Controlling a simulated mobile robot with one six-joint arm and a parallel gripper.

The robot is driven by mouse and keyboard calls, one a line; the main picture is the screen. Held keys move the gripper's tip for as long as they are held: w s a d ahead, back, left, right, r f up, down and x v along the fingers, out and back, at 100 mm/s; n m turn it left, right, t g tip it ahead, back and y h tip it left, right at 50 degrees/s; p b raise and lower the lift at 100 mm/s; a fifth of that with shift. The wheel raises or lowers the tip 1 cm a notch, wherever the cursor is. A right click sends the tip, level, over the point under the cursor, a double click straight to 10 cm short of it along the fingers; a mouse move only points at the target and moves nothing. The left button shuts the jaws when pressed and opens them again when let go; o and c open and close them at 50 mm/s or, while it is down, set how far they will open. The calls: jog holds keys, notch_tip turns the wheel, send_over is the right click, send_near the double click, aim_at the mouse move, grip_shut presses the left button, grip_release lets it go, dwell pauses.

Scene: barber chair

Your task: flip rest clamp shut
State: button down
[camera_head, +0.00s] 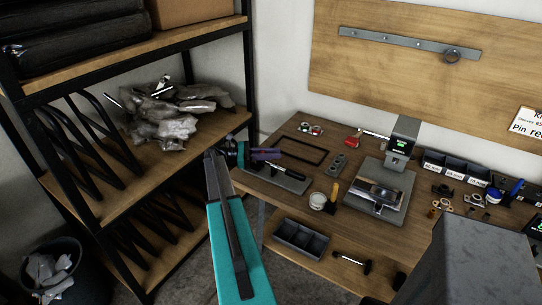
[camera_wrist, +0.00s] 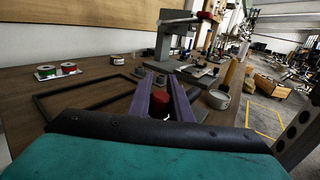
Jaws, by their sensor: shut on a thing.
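My gripper (camera_head: 279,154) reaches over the left part of the workbench, its purple fingers just above a low grey fixture (camera_head: 262,179) with a dark rod lying along it. In the wrist view, a red grip (camera_wrist: 160,103) sits between the fingers of my gripper (camera_wrist: 162,78). The fingers are shut on this red grip, which looks like the clamp's handle. The rest of the clamp is hidden behind the fingers, so I cannot tell its angle.
A black frame (camera_head: 319,143) lies behind the fixture. A shelf rack (camera_head: 252,70) stands close on the left.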

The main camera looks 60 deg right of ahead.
jog(key=c, duration=1.6)
grip_release()
jog(key=shift+s+d, duration=0.1)
jog(key=shift+s, duration=0.05)
jog(key=b+v, duration=0.3)
jog(key=v, duration=1.1)
jog(key=shift+d, duration=0.1)
